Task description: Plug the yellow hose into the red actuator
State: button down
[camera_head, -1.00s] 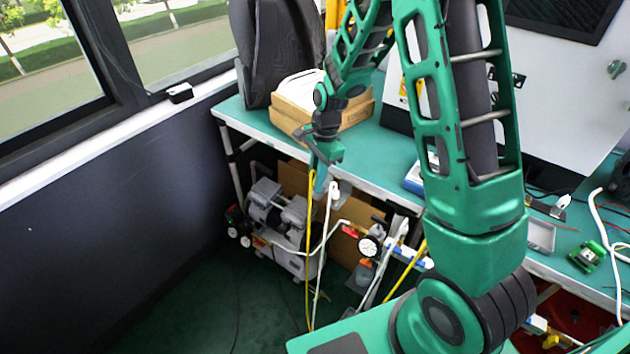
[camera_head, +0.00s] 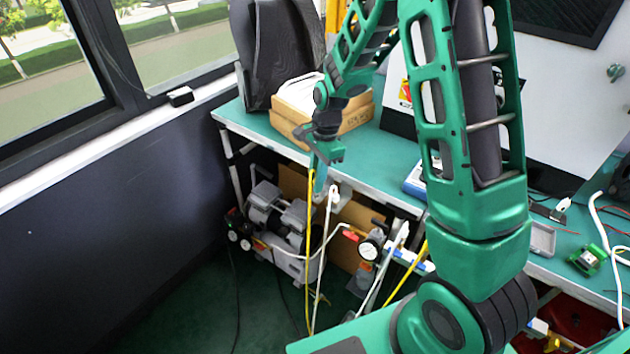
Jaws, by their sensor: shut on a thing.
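My gripper (camera_head: 321,178) hangs at the front edge of the green bench, fingers pointing down. It is shut on the upper end of the yellow hose (camera_head: 309,240), which runs straight down from the fingers toward the floor. The hose's tip is too small to make out at the fingers. A white hose with a white plug (camera_head: 333,194) hangs close to the right of the gripper. I cannot make out a red actuator; only small red fittings show near the gauge below the bench.
A grey compressor (camera_head: 283,222) and a round gauge (camera_head: 370,248) sit under the bench (camera_head: 385,160). A cardboard box (camera_head: 300,108) and black chair-like object (camera_head: 279,50) stand on top. A blue-white device (camera_head: 416,180) lies right of the gripper.

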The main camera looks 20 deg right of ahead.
jog(key=shift+r, duration=0.1)
dwell(0.3)
jog(key=shift+r, duration=1.95)
